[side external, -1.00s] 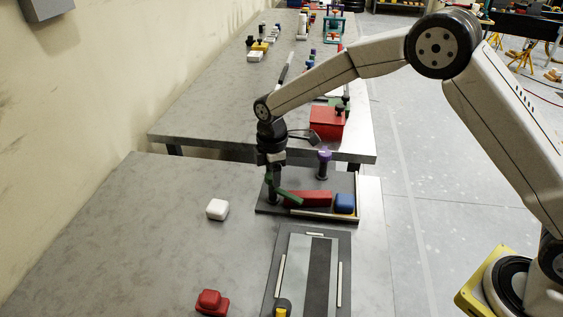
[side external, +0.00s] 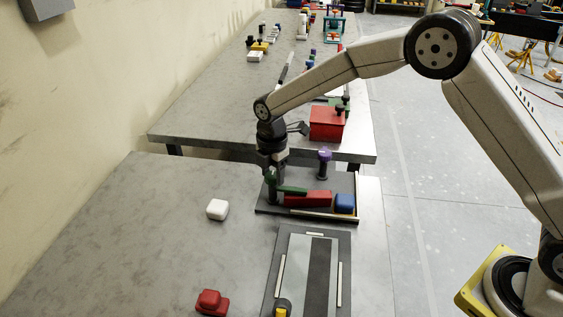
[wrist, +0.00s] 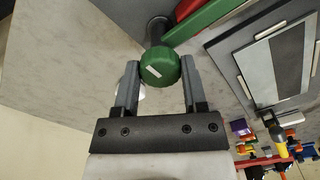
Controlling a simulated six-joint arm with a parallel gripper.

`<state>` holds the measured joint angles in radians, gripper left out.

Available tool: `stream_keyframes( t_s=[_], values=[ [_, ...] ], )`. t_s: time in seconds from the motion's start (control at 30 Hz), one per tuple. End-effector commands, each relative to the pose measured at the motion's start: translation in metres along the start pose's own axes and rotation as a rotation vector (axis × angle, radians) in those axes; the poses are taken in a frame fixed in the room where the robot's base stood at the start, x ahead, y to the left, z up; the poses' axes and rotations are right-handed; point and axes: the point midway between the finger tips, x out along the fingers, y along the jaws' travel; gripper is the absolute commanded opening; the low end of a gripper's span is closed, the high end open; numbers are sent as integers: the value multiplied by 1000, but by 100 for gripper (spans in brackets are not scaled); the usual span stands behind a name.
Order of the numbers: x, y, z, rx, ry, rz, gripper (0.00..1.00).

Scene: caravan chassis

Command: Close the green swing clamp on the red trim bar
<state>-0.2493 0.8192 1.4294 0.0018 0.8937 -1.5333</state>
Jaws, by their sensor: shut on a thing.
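The green swing clamp (side external: 292,190) has a round green knob (wrist: 160,66) on a dark post and a flat green arm. My gripper (wrist: 159,85) is shut on the knob, one finger on each side. The red trim bar (side external: 308,199) lies in the dark fixture tray (side external: 265,210), right of the clamp post. In the side view the green arm points right along the bar's back upper edge. In the wrist view the arm (wrist: 208,20) runs beside a visible strip of red bar (wrist: 186,9). I cannot tell whether it touches the bar.
A blue block (side external: 344,203) sits at the bar's right end. A purple-topped post (side external: 323,163) stands behind the bar. A white block (side external: 217,209) and a red block (side external: 210,302) lie on the table left. A dark panel (side external: 343,247) lies in front of the tray.

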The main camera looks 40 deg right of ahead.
Motion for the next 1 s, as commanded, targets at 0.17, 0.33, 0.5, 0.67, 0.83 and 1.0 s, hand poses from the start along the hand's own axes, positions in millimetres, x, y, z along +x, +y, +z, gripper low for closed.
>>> stream_keyframes(
  t_s=[0.17, 0.33, 0.5, 0.67, 0.83, 1.0],
  values=[
    [-2, 1, 0, -7, -2, 4, 0],
    [-2, 1, 0, -6, -2, 3, 90],
    [-1, 0, 0, -4, -2, 2, 90],
    [-2, 0, 0, -3, -1, 2, 90],
    [-12, 1, 0, -3, -1, 4, 90],
    [-31, 1, 0, -3, -1, 5, 90]
  ],
)
